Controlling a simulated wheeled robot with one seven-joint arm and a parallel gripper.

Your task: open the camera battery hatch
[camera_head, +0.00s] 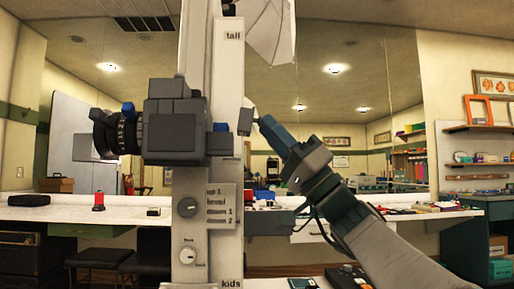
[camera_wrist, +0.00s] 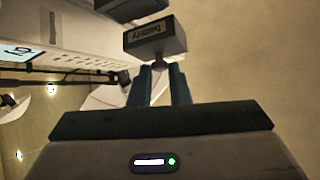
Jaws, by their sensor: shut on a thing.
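The dark grey camera (camera_head: 175,130) with its black lens is mounted on the tall pale column, lens to the left. The battery hatch (camera_head: 245,121) is a small grey block at the camera's right end. In the wrist view the hatch (camera_wrist: 155,38) carries a "battery" label and a small pale knob (camera_wrist: 158,62). My gripper (camera_head: 259,121) reaches up from the lower right; its blue fingers (camera_wrist: 159,68) are shut on this knob. A dark part shows just beyond the hatch. I cannot tell how far the hatch stands from the camera body.
The pale column (camera_head: 226,80) stands close to the left of my gripper and carries a dial panel (camera_head: 207,210). A white umbrella (camera_head: 268,30) hangs above. A long white counter (camera_head: 130,214) runs behind. The air right of my gripper is free.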

